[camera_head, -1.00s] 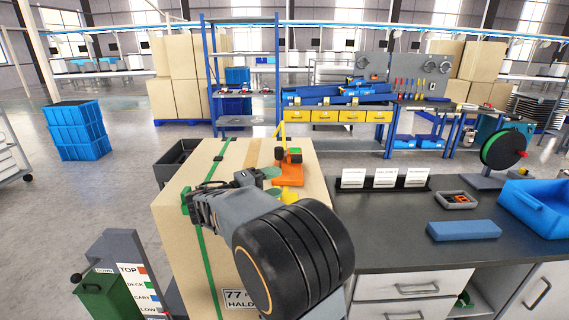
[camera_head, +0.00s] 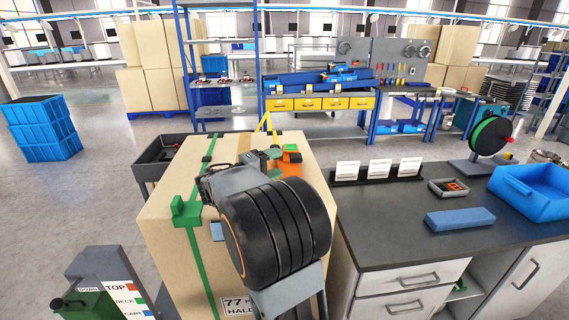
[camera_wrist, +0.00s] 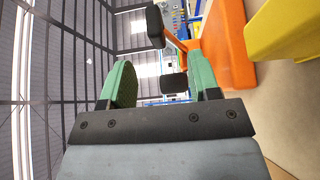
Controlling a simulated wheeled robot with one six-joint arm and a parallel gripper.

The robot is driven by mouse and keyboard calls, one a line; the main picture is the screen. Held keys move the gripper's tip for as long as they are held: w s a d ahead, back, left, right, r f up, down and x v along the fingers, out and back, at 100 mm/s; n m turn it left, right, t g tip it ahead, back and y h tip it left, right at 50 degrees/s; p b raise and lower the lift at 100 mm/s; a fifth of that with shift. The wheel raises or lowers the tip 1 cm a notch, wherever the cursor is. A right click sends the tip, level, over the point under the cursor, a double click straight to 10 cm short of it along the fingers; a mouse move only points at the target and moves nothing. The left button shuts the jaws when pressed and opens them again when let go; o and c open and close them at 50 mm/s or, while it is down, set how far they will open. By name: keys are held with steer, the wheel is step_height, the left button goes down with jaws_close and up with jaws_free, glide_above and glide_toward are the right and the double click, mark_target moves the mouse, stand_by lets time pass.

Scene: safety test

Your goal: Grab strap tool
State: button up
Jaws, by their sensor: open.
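The strap tool (camera_head: 291,167) is orange with green, red and dark parts on top. It stands on the tall cardboard box (camera_head: 165,240), partly hidden by my arm in the head view. My gripper (camera_head: 273,162) is just left of it, with green finger pads apart. In the wrist view my gripper (camera_wrist: 163,72) is open. An orange body (camera_wrist: 228,45), apparently the tool's, is beyond and right of the fingers. A dark block (camera_wrist: 173,83) shows in the gap between them; I cannot tell whether it touches either finger. A yellow part (camera_wrist: 285,30) is at the upper right.
A green strap (camera_head: 199,265) runs down the box, with a green block (camera_head: 185,211) at its edge. A dark workbench (camera_head: 395,235) with a blue bin (camera_head: 535,190) and label stands stands to the right. A dark cart (camera_head: 160,158) is behind the box on the left.

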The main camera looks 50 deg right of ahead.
mark_target(290, 154)
steer(key=shift+s+d+f+p, duration=0.1)
steer(key=shift+d+p, duration=0.15)
steer(key=shift+d, duration=0.7)
steer(key=shift+s+d+p, duration=0.15)
steer(key=shift+d+p, duration=0.1)
steer(key=shift+d, duration=0.75)
steer(key=shift+s+d+f+p, duration=0.1)
steer(key=shift+d+p, duration=0.15)
steer(key=shift+d, duration=0.7)
steer(key=shift+r, duration=0.1)
jaws_close()
steer(key=shift+r, duration=0.1)
